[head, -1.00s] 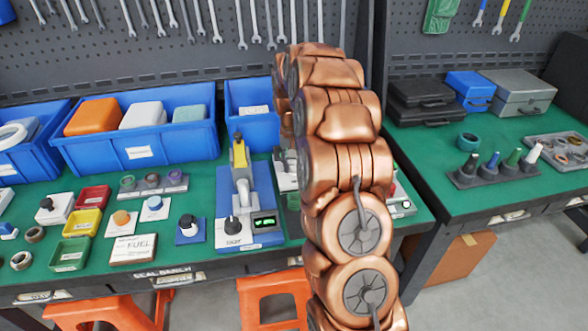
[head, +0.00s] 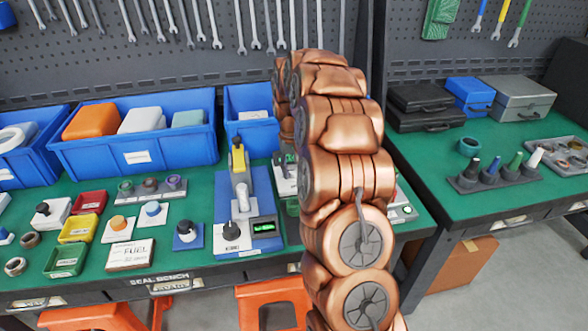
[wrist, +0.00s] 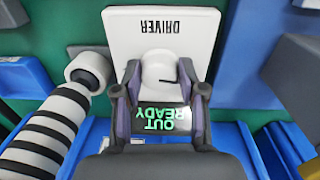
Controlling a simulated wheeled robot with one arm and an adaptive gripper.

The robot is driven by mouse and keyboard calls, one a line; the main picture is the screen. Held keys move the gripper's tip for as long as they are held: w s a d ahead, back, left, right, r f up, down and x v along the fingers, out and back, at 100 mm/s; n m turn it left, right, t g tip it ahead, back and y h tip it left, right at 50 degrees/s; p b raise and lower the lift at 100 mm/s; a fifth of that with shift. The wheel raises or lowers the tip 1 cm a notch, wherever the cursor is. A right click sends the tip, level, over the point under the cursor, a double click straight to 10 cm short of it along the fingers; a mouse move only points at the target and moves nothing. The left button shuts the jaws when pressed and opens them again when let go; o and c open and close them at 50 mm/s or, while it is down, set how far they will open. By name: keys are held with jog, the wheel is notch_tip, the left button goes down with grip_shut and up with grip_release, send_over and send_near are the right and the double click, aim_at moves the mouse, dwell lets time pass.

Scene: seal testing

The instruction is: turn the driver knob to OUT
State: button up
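The driver panel is a white plate (wrist: 195,32) lettered DRIVER, upside down in the wrist view. Its white round knob (wrist: 160,66) has a dark pointer line running toward the right. A dark display (wrist: 160,117) below it shows READY and OUT in green. My gripper (wrist: 159,76) has its two dark fingers on either side of the knob, close to its sides. I cannot tell whether they touch it. In the head view my copper arm hides most of the panel and gripper.
A black-and-white striped cylinder (wrist: 50,125) lies close on the left in the wrist view. In the head view, a blue test stand (head: 262,190) stands left of my arm, with blue bins (head: 135,150) behind. The right bench (head: 440,220) has cases and a rack.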

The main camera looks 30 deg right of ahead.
aim_at(292, 171)
jog(key=o, duration=0.3)
jog(key=shift+o, duration=0.2)
notch_tip(292, 171, up, 12)
jog(key=shift+a, duration=0.2)
dwell(0.4)
jog(key=shift+w, duration=0.1)
